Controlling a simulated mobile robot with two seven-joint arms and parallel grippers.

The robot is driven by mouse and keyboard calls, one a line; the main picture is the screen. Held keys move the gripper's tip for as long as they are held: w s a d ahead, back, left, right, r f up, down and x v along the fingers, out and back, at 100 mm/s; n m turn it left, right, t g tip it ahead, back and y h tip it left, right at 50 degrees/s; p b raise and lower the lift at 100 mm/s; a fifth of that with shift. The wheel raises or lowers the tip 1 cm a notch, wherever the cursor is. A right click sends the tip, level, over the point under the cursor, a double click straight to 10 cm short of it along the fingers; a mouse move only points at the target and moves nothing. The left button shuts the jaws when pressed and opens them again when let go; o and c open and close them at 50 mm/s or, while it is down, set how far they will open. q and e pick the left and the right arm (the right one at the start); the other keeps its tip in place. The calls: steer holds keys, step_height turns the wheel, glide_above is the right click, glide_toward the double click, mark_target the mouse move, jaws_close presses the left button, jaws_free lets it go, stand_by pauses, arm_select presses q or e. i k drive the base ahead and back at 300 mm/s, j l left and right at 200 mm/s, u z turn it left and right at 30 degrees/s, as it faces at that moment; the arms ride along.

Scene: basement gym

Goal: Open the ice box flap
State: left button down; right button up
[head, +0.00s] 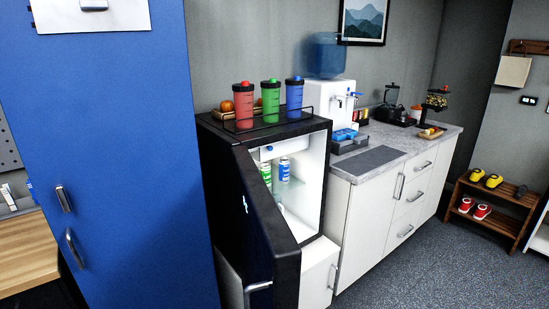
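A small black fridge (313,133) stands left of the counter, with its black door (270,215) swung open towards me. At the top of its white inside is the ice box flap (292,142), a pale panel with a small blue mark at its left. The flap looks shut, and the door's upper edge and the fridge frame partly hide it. A green can (265,172) and a white-and-blue can (284,169) stand on a shelf below the flap. Neither of my grippers is in view.
A rack on the fridge holds red (244,105), green (270,103) and blue (294,97) shakers. A tall blue cabinet (120,150) stands close on the left. A grey counter (400,145) with a water dispenser (330,98) runs right. Carpet (430,265) is clear at front right.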

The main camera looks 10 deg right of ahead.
mark_target(269, 152)
steer(key=k+z, duration=0.4)
steer(key=z, duration=0.25)
steer(key=i+l+z, duration=0.25)
steer(key=z, duration=0.15)
steer(key=i+l+z, duration=0.1)
steer(key=i+z, duration=0.3)
steer(key=i+l, duration=0.1)
steer(key=i, duration=0.55)
steer(key=i+l+u, duration=0.1)
steer(key=i, duration=0.55)
steer(key=i+u, duration=0.35)
steer(key=i, duration=0.25)
steer(key=i+l+u, duration=0.1)
steer(key=i+u, duration=0.25)
steer(key=i, duration=0.25)
steer(key=i+u, duration=0.2)
steer(key=u, duration=1.15)
